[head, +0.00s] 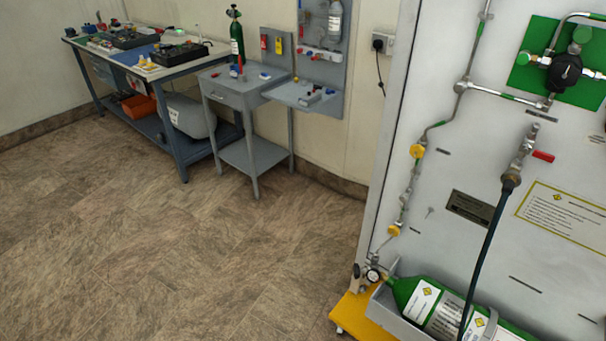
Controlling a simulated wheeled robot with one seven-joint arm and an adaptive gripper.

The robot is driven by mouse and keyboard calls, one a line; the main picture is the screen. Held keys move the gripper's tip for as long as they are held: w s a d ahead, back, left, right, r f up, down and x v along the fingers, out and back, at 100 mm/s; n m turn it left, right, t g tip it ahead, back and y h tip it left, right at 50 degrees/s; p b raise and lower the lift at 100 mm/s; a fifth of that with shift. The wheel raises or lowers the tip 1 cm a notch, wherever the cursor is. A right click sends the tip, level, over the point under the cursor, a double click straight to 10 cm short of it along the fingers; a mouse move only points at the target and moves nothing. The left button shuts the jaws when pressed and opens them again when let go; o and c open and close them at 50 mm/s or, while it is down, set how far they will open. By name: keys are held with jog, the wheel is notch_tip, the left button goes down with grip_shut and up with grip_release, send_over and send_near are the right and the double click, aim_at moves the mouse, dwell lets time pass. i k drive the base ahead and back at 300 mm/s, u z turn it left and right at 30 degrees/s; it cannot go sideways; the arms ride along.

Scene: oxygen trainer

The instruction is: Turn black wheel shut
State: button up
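A dark round fitting, like a black wheel or knob (565,71), sits on a green plate (540,75) at the top right of the pale panel. Green-handled valves flank it and metal pipes join it. A green gas cylinder (411,290) lies in a grey tray at the panel's foot. At its left end are a small round gauge (373,276) and a small valve fitting (356,271), too small to make out clearly. I cannot tell how far any wheel is turned. My gripper is not in view.
The panel (465,150) carries yellow-handled valves (417,151), a red lever (543,156) and a hanging black hose (482,255). A yellow base (357,313) juts out below. A grey side table (235,88) and workbench (150,70) stand behind. The floor at left is clear.

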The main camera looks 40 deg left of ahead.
aim_at(357, 270)
jog(key=u, duration=0.95)
jog(key=k, duration=1)
jog(key=u, duration=1.6)
jog(key=i, duration=1.45)
jog(key=z, duration=1.35)
